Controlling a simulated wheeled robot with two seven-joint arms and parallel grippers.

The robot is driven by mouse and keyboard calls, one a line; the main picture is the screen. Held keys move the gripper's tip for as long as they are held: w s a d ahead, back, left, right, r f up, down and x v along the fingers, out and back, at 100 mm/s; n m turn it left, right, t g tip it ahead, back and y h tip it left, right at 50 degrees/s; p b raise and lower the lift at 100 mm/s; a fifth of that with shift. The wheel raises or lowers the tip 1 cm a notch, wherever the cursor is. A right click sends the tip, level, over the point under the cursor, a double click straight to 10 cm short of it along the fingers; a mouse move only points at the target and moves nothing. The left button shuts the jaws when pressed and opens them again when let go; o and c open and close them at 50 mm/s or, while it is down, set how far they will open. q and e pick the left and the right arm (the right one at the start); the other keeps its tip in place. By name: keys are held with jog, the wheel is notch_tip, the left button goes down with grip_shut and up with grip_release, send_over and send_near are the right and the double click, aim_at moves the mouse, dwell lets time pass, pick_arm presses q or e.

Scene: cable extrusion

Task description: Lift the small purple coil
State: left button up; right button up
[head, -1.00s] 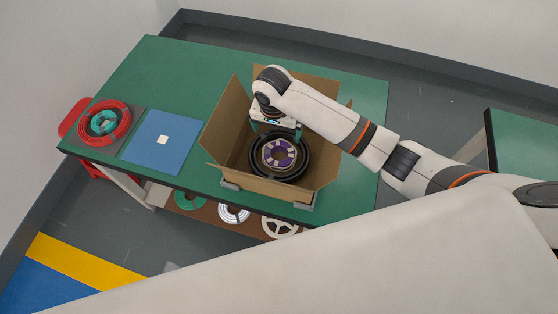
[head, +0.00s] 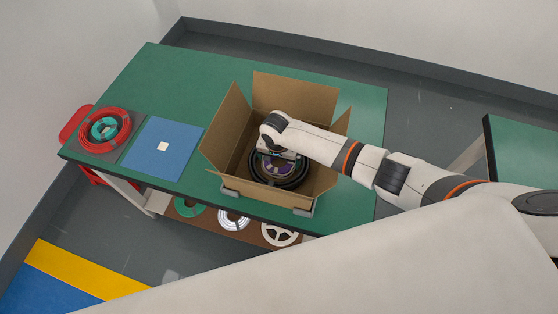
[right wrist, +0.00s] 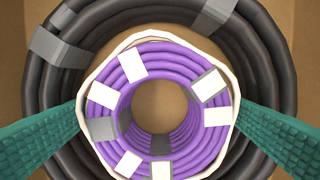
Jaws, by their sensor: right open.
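The small purple coil (right wrist: 182,62) lies inside the ring of a larger black coil (right wrist: 45,100), in an open cardboard box. It has white and grey bands and a pale outer rim. In the head view the purple coil (head: 270,172) is partly hidden under my right gripper, and the black coil (head: 292,183) shows around it. My right gripper (right wrist: 159,112) is open, with one teal finger on each side of the purple coil, close to its pale rim. I cannot tell whether the fingers touch it. My left gripper is not in view.
The cardboard box (head: 228,125) stands on the green table (head: 185,75) with its flaps up around my right arm. Left of it are a blue mat (head: 150,165) with a white square and a red coil (head: 86,133) around a teal one. More coils lie on a lower shelf.

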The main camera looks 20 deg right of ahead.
jog(key=shift+f, duration=0.55)
jog(key=c, duration=0.9)
jog(key=shift+o, duration=0.2)
jog(key=shift+r, duration=0.2)
